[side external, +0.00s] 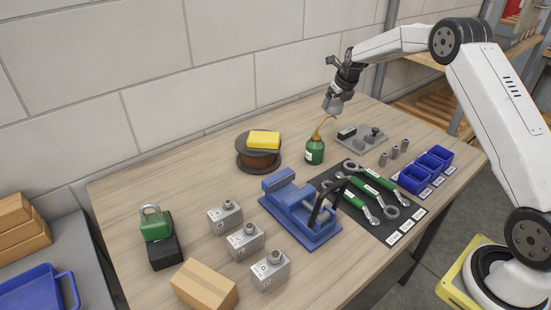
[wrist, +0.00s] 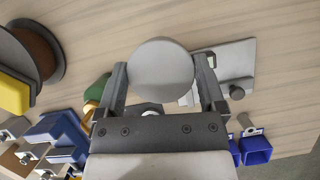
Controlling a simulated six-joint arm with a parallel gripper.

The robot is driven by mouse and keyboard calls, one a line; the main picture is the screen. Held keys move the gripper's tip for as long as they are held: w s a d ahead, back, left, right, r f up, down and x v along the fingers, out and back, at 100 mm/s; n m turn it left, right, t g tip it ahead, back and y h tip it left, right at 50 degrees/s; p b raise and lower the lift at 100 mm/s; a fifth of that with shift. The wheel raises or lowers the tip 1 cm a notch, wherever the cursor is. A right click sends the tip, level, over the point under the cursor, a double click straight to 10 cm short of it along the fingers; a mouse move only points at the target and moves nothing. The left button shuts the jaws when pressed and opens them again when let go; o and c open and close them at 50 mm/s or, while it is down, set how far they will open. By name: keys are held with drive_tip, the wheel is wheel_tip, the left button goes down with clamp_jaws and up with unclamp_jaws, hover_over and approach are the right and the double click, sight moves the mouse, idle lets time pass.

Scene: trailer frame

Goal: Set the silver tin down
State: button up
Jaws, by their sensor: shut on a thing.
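The silver tin (wrist: 161,67) shows in the wrist view as a round pale grey disc between the two fingers of my gripper (wrist: 162,80). My gripper (side external: 340,91) is shut on the tin. In the side external view the tin (side external: 333,104) is a small grey shape at the gripper's tip, near the back of the wooden table (side external: 215,170). It looks raised above the table top, but I cannot tell the exact height.
A green oil can (side external: 315,152) with a thin spout stands just below my gripper. A grey plate with fittings (side external: 362,138) lies to its right. A cable spool (side external: 258,160) with a yellow block (side external: 263,140) stands left. Bare table lies behind the oil can.

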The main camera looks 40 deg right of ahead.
drive_tip(key=s+d+r+m+h, duration=0.15)
drive_tip(key=s+d, duration=0.35)
drive_tip(key=s, duration=0.5)
drive_tip(key=s+d+m, duration=0.2)
drive_tip(key=s+d, duration=0.4)
drive_tip(key=s, duration=0.3)
drive_tip(key=s+d+r+m+h, duration=0.15)
drive_tip(key=s+d, duration=0.35)
drive_tip(key=s, duration=0.5)
drive_tip(key=shift+g+y, duration=0.5)
drive_tip(key=shift+y, duration=0.1)
drive_tip(key=w+d+f, duration=0.8)
drive_tip(key=w, duration=0.1)
drive_tip(key=shift+d+f, duration=0.25)
drive_tip(key=shift+w+d+f, duration=0.4)
drive_tip(key=shift+f, duration=0.2)
drive_tip(key=shift+w+d+f, duration=0.1)
drive_tip(key=shift+f, duration=0.1)
drive_tip(key=shift+w+d+f, duration=0.1)
drive_tip(key=shift+f, duration=1.55)
